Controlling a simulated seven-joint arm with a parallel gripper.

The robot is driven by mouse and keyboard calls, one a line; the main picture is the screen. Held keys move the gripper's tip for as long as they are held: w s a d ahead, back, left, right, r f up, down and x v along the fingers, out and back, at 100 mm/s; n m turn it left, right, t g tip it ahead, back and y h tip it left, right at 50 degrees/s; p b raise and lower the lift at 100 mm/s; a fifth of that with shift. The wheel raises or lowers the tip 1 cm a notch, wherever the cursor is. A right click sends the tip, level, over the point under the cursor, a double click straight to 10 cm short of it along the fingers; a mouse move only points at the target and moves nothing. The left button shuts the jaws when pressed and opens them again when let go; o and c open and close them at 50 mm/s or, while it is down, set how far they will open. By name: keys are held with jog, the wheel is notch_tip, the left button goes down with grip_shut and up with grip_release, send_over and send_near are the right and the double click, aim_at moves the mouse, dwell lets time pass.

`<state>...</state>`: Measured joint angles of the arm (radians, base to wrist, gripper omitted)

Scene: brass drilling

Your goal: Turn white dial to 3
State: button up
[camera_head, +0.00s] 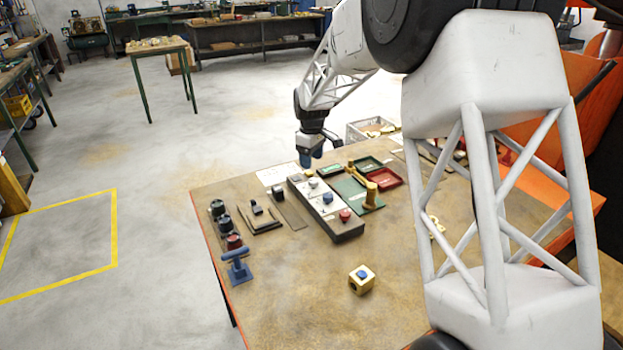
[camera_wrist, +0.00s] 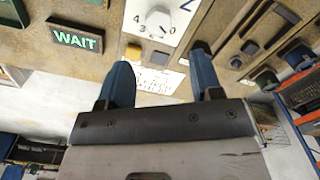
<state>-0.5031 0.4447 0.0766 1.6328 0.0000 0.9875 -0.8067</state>
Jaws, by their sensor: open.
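The white dial (camera_head: 313,183) is a small knob on the far end of a long light-topped control box (camera_head: 320,208) on the table. In the wrist view the white dial (camera_wrist: 158,19) sits at the top on a white plate with small digits around it. A 4 and a 3 show on its left; its exact setting is too small to read surely. My gripper (camera_head: 311,158) is above the table just beyond the box's far end. In the wrist view my gripper (camera_wrist: 162,72) has its two blue fingers wide apart with nothing between them, apart from the dial.
A blue knob (camera_head: 327,198) and a red knob (camera_head: 345,214) share the box. A lit WAIT sign (camera_wrist: 76,38) is left in the wrist view. Trays, including a red one (camera_head: 384,178), lie right of the box.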

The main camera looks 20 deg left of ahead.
aim_at(312, 180)
dwell(0.3)
jog(key=shift+f, duration=3.9)
jog(key=c, duration=0.9)
